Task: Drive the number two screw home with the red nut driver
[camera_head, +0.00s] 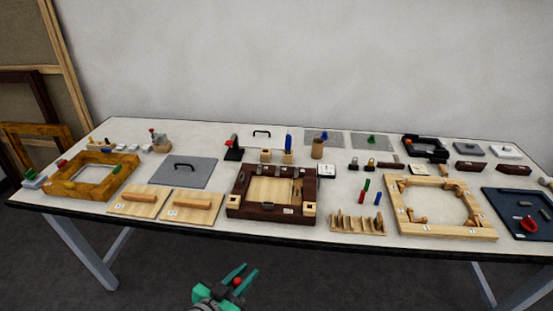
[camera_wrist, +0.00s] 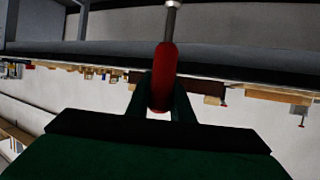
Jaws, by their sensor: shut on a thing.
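My gripper (camera_head: 246,273) is in front of the table's near edge, low in the head view, shut on the red nut driver (camera_head: 238,281). In the wrist view the driver's red handle (camera_wrist: 162,78) sits between my green fingers, with its metal shaft (camera_wrist: 173,18) pointing away from the gripper. The shaft's tip is out of that view. The number two screw cannot be made out; the labels on the table are too small to read. A dark wooden frame (camera_head: 264,212) with small fittings and labels lies at the table's middle, apart from the driver.
The long white table (camera_head: 110,215) is crowded. A light wooden frame (camera_head: 465,231) and blue tray (camera_head: 505,222) lie to the right, a yellowish frame (camera_head: 65,188) to the left. A slotted wooden rack (camera_head: 358,229) stands near the front edge. Floor before the table is clear.

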